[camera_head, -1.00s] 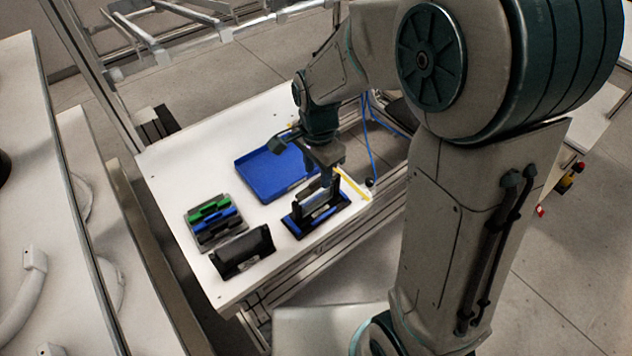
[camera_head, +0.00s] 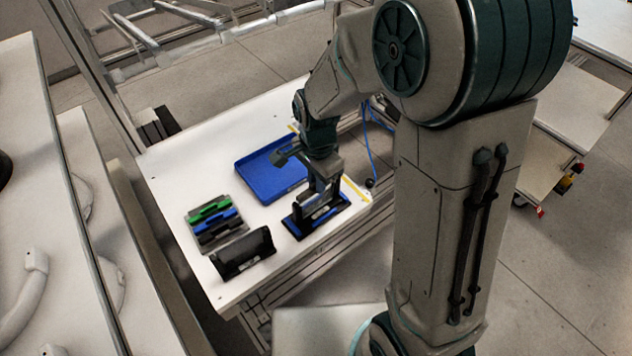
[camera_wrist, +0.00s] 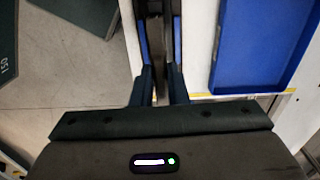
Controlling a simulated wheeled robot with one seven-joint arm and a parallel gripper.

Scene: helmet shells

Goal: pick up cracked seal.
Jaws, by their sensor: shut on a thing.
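My gripper (camera_head: 318,190) points down over a black holder with blue trim (camera_head: 312,223), near the right front edge of the white table. In the wrist view its fingers (camera_wrist: 159,78) are closed on a thin dark part (camera_wrist: 156,40), taken to be the cracked seal. That part stands at the holder, and I cannot tell whether it is clear of it. The wrist and fingers hide much of it, and no crack can be made out.
An empty blue tray (camera_head: 262,190) lies behind the holder. A rack (camera_head: 212,220) with green, blue and black pieces stands at left. A second black holder (camera_head: 243,262) stands at the front. The white table (camera_head: 185,150) is bare at back left.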

